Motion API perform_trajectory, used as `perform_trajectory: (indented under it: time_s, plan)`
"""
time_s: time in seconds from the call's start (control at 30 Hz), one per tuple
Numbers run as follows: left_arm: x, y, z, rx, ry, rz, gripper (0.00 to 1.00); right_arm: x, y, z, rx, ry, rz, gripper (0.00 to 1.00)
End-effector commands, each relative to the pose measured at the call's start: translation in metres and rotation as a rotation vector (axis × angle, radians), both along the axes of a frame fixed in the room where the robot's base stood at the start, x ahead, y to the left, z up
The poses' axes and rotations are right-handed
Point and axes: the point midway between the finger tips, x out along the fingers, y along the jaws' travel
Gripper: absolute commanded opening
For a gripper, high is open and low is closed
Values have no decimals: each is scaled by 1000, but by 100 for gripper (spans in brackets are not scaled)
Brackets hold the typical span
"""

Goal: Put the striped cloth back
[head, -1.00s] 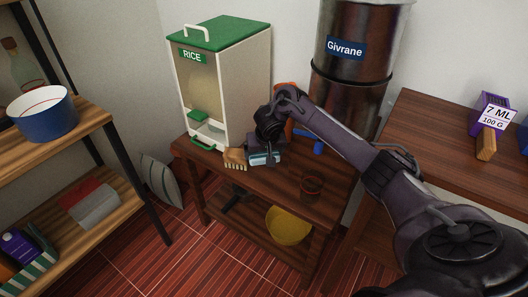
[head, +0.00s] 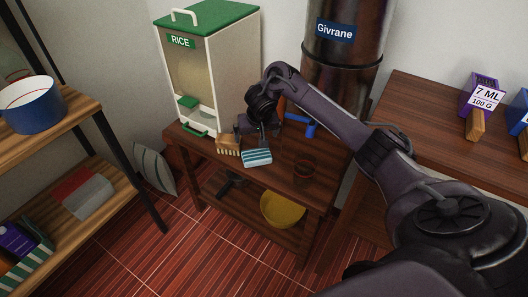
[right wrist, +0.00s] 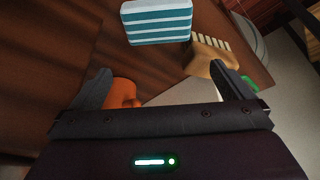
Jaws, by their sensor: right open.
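The striped cloth (head: 257,157), a folded light blue and white block, lies on the small dark wooden table (head: 280,192), near its front edge. It also shows at the top of the right wrist view (right wrist: 158,22). My right gripper (head: 262,136) is just behind and above the cloth in the head view. In the right wrist view its two fingers (right wrist: 166,88) are apart with nothing held between them, and the cloth lies beyond the fingertips, clear of them. My left gripper is not in view.
A wooden brush (head: 228,146) lies left of the cloth, before the rice dispenser (head: 228,80). An orange object (right wrist: 122,92) is near one finger. A yellow bowl (head: 282,208) is on the lower shelf.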

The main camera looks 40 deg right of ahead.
Motion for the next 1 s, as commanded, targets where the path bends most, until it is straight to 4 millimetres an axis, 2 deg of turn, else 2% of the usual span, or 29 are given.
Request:
perform_trajectory:
  time_s: [0.03, 0.1, 0.23, 0.47, 0.7, 1.0]
  plan:
    - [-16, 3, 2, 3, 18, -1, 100, -3, 2, 18, 0, -4, 2, 100]
    - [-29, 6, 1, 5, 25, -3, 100, -9, 4, 35, -1, -5, 1, 100]
    - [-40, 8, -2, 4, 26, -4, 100, -36, 14, 29, -3, 1, 4, 100]
    - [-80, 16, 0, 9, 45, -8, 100, -81, 32, 31, -4, 2, 3, 100]
    - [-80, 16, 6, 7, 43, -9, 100, -113, 47, 29, -2, 0, 0, 100]
    - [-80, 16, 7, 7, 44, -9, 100, -121, 50, 28, -1, -2, -2, 100]
